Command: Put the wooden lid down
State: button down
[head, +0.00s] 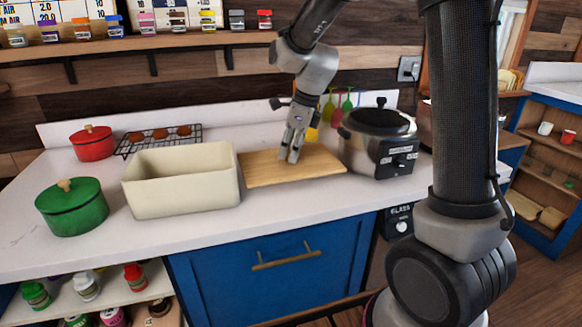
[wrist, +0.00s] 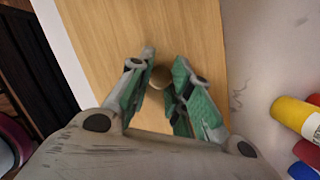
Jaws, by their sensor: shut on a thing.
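The wooden lid (head: 322,166) is a flat, pale rectangular board, level over the white counter between the cream bin (head: 184,188) and the black-and-steel cooker. It fills the middle of the wrist view (wrist: 105,28). My gripper (head: 290,157) points down at the lid's middle. In the wrist view my gripper (wrist: 161,75) is shut on the lid's small round knob (wrist: 160,77), with a green-lined finger on each side. The lid looks at or just above counter height; I cannot tell whether it touches. The cream bin is open on top, left of the lid.
The cooker (head: 380,140) stands close to the lid's right. A green pot (head: 71,208), a red pot (head: 93,144) and a wire rack (head: 160,137) are farther left. A strip of counter (head: 300,203) in front of the lid is clear.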

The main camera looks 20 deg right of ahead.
aim_at(290, 167)
jog(key=shift+f, duration=2.55)
jog(key=shift+f, duration=0.1)
jog(key=c, duration=1.3)
grip_release()
